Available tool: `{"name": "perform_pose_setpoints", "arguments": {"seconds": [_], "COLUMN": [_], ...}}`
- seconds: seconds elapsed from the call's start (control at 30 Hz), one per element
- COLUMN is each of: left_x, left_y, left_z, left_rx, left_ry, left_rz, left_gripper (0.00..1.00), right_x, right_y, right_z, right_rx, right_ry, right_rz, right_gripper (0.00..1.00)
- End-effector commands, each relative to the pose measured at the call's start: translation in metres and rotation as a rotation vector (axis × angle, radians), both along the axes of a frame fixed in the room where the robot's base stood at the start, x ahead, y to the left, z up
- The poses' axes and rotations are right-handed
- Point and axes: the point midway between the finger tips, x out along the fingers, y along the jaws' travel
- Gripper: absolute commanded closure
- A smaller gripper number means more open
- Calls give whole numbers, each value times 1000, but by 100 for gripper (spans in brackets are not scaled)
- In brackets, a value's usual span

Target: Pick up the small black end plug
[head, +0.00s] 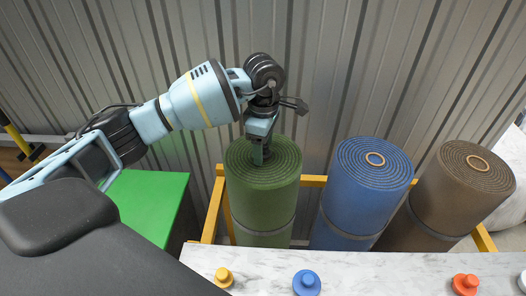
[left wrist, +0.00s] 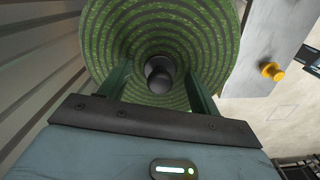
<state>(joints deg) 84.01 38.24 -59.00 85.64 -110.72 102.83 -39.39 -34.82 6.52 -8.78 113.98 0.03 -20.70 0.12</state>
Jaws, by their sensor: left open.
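The small black end plug (left wrist: 160,76) sits at the centre of the top of the green turf roll (left wrist: 118,28), with its round knob facing the left wrist camera. In the head view the green roll (head: 262,195) stands upright, and my gripper hides the plug there. My left gripper (head: 260,158) points down at the middle of the roll top. In the left wrist view its two fingers (left wrist: 160,85) are open, one on each side of the plug, with gaps between them and the knob. My right gripper is not in view.
A blue roll (head: 365,190) and a brown roll (head: 455,200) stand to the right, with open cores, in a yellow frame (head: 213,205). A marble counter (head: 385,270) in front bears yellow (head: 223,277), blue (head: 306,283) and orange (head: 465,284) plugs. A green-topped table (head: 150,205) stands left. A corrugated wall (head: 320,70) is behind.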

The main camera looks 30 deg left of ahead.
Motion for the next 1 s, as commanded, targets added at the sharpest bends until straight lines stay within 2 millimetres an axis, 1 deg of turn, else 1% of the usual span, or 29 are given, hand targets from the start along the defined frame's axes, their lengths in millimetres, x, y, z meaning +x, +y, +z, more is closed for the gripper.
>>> {"name": "perform_pose_setpoints", "arguments": {"seconds": [0.2,0.23,0.5,0.6,0.87,1.0], "left_x": [0,0,0,0,0,1], "left_y": [0,0,0,0,0,0], "left_z": [-1,-1,0,0,1,8], "left_rx": [0,0,0,0,-1,-1], "left_ry": [-1,-1,-1,-1,-1,-2], "left_rz": [0,0,-1,-1,-1,0], "left_gripper": [37,40,75,85,85,86], "right_x": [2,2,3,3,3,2], "right_y": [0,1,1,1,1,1], "right_z": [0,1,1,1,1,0], "right_rx": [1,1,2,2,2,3], "right_ry": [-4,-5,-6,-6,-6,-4], "right_rz": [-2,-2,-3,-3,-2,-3], "right_gripper": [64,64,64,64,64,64]}}
